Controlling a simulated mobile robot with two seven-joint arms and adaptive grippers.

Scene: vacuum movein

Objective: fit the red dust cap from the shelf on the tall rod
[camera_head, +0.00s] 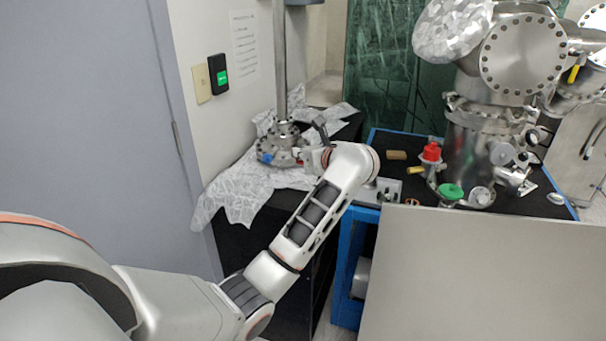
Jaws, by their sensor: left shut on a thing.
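A bright red cap (431,151) stands upright on a short post at the middle of the black bench top. My left arm reaches in from the left, and its gripper (313,156) is beside a steel flanged base (284,138) on the draped stand. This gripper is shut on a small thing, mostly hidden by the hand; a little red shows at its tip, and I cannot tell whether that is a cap. A tall steel rod (281,60) rises from the flanged base. My right gripper is not in view.
A green-capped piece (451,192), a tan block (396,155) and a large steel vacuum chamber (480,145) stand on the blue-edged bench (400,138). A grey panel (480,275) blocks the front right. Crumpled foil (240,190) drapes the left stand. A wall lies behind it.

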